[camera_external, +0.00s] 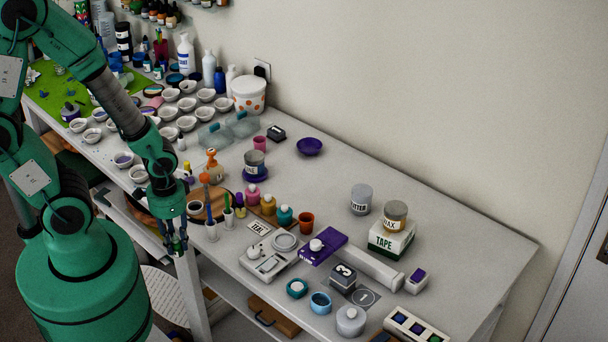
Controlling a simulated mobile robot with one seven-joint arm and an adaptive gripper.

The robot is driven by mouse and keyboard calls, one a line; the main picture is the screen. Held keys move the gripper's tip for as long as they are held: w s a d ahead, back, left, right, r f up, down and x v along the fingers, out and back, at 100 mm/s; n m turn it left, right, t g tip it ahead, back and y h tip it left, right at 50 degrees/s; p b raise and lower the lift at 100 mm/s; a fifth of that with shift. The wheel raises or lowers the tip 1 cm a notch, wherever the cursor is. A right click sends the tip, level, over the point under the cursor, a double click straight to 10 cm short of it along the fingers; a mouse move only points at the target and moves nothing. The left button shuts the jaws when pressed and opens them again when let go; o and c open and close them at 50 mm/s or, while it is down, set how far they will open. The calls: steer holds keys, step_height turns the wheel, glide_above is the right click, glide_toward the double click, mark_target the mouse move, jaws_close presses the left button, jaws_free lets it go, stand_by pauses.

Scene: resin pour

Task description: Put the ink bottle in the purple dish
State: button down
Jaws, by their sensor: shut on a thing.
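The purple dish (310,146) is a small, empty-looking round dish on the back part of the white table. My gripper (178,246) points down at the table's front edge, to the left of and well apart from the dish. Its fingers are shut on a small dark thing, mostly hidden by the fingers; I cannot tell whether it is the ink bottle. Small round bottles, pink (252,195), amber (268,205) and teal (285,215), stand on the table to the right of my gripper. I cannot read an ink label on any of them.
A jar on a purple base (255,165) and a pink cup (260,143) stand left of the dish. White bowls crowd the back left. The table right of the dish is clear up to a grey jar (361,199).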

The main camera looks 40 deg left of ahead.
step_height(320, 180, up, 6)
steer(key=shift+f, duration=0.15)
steer(key=w+a+r, duration=0.1)
steer(key=w+r, duration=0.2)
steer(key=w, duration=2.7)
steer(key=w+a+f, duration=0.1)
steer(key=w+a, duration=0.2)
steer(key=w, duration=0.3)
steer(key=w+a+f+b, duration=0.1)
steer(key=w+a, duration=0.2)
steer(key=w, duration=0.4)
steer(key=w+a+f, duration=0.1)
steer(key=w+a, duration=0.2)
steer(key=w, duration=0.3)
steer(key=shift+n, duration=0.4)
steer(key=shift+w+a+f, duration=0.15)
steer(key=shift+f, duration=2.4)
steer(key=shift+w, duration=0.1)
steer(key=w, duration=0.5)
steer(key=w+f, duration=0.1)
steer(key=w, duration=0.9)
steer(key=shift+w+f, duration=0.25)
steer(key=shift+w, duration=0.15)
